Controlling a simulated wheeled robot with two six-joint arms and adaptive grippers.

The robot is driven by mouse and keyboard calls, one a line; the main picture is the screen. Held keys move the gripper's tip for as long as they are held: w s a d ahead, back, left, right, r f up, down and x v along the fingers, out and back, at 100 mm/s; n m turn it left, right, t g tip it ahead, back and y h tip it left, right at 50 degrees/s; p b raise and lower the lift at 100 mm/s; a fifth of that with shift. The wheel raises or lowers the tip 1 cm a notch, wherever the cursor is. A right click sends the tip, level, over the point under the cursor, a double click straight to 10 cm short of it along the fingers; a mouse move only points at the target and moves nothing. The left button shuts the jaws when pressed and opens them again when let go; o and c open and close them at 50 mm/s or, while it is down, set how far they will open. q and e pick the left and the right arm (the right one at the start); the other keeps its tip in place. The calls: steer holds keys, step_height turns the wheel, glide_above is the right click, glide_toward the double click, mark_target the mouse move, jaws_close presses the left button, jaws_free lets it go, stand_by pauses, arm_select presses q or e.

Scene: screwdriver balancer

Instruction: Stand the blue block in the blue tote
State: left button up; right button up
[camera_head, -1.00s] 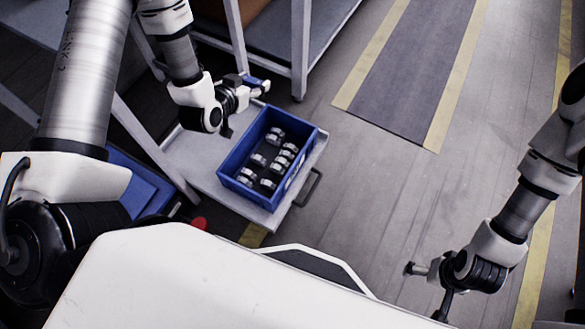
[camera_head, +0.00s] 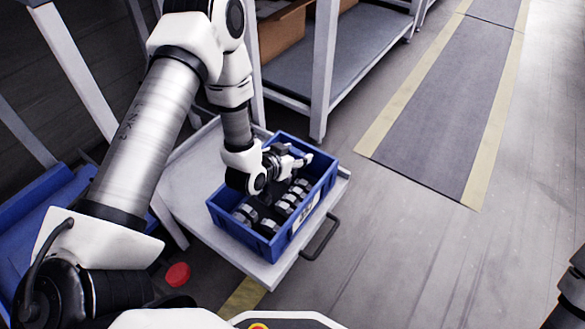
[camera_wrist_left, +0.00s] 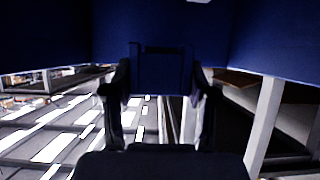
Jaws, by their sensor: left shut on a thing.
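The blue tote (camera_head: 228,220) stands on a grey tray-like shelf and holds several dark and silver cylindrical parts. My left gripper (camera_head: 298,156) is over the far part of the tote, in front of its far wall. In the left wrist view its two fingers (camera_wrist_left: 161,105) are closed on the sides of the blue block (camera_wrist_left: 160,72). Dark blue tote walls (camera_wrist_left: 275,38) fill the top of that view around the block. In the head view I cannot make out the block; the gripper hides it. I cannot tell whether it touches the tote floor. My right gripper is out of view.
The grey shelf (camera_head: 190,165) has a dark handle (camera_head: 321,236) at its right front. A rack with a white post (camera_head: 322,75) stands close behind the tote. A red round button (camera_head: 178,274) is at the front left. Open floor lies to the right.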

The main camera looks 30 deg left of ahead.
arm_select(q)
step_height(320, 180, down, 3)
steer(key=shift+f+b, duration=0.2)
steer(key=shift+b, duration=0.65)
steer(key=shift+f, duration=0.15)
steer(key=shift+r, duration=0.2)
steer(key=shift+f, duration=0.65)
steer(key=o, duration=1)
steer(key=shift+c, duration=0.2)
steer(key=shift+r, duration=0.1)
